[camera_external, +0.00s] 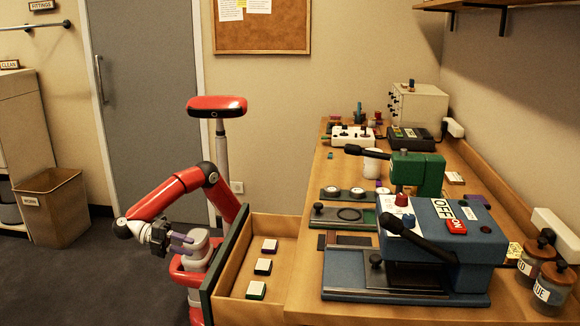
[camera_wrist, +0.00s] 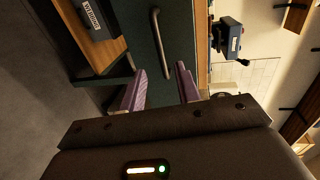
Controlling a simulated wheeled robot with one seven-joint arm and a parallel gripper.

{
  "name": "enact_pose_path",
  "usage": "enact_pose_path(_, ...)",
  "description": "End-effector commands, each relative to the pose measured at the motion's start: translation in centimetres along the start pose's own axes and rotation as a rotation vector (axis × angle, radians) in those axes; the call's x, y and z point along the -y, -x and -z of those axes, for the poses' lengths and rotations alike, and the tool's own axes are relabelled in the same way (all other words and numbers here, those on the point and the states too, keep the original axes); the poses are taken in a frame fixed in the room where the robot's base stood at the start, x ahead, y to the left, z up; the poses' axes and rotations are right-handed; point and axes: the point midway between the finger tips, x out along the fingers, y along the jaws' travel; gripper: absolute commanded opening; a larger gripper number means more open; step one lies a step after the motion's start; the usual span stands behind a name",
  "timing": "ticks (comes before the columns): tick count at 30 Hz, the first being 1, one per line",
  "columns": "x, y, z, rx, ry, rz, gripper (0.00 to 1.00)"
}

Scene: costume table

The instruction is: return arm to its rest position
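My gripper (camera_external: 183,243) is held low beside my base, left of the open drawer and away from the table. The wrist view shows its two purple fingers (camera_wrist: 161,88) spread apart with nothing between them. My red arm is bent, with the forearm sloping down to the left and the fingers pointing right. In the wrist view a dark green front with a metal handle (camera_wrist: 160,45) lies beyond the fingers; I see no contact with it.
An open drawer (camera_external: 228,262) holding several small boxes juts from the table toward my arm. The table (camera_external: 312,262) carries a blue press (camera_external: 440,258), a green press (camera_external: 418,174) and jars (camera_external: 553,286). A bin (camera_external: 52,205) stands left; the floor between is clear.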

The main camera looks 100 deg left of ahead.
Motion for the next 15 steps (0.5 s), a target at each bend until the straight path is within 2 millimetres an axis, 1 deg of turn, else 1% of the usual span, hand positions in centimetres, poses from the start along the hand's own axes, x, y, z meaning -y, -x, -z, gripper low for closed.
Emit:
enact_pose_path(12,0.05,-0.07,0.00,0.000,0.000,-0.002,0.33)
enact_pose_path(14,0.36,-0.45,-0.03,0.002,0.001,-0.016,0.33)
enact_pose_path(15,0.83,-0.97,-0.10,0.003,0.002,-0.037,0.33)
